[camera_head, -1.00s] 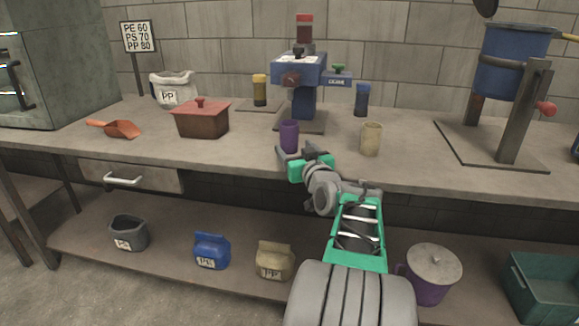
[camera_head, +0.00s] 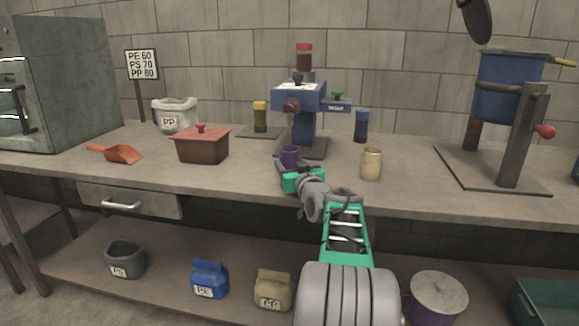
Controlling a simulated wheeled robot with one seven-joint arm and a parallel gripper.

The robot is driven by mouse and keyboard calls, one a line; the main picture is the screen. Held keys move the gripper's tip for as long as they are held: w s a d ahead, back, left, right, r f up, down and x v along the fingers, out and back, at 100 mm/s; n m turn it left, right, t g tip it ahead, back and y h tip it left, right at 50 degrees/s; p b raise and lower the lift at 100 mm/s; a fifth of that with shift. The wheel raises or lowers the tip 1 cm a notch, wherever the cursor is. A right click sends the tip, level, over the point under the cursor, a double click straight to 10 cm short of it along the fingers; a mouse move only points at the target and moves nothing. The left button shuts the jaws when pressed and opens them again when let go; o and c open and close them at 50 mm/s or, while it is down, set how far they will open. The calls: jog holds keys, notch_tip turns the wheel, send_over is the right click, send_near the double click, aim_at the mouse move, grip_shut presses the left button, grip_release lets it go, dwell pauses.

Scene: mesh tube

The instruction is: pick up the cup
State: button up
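A small purple cup (camera_head: 289,154) stands upright near the front of the workbench, left of the picture's middle. A beige cup (camera_head: 371,164) stands to its right, apart from my gripper. My gripper (camera_head: 294,168) is right at the purple cup, on the near side, and covers its lower part. The fingers are small and partly hidden behind the green gripper body, so I cannot tell whether they touch the cup or how far apart they are.
A blue machine (camera_head: 298,97) stands behind the purple cup. A red-lidded box (camera_head: 202,146) and an orange scoop (camera_head: 120,153) are to the left. A blue drum on a stand (camera_head: 507,88) is at right. Bench space between the beige cup and the stand is clear.

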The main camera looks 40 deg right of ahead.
jog(key=c, duration=1)
jog(key=shift+c, duration=0.2)
jog(key=shift+r, duration=0.15)
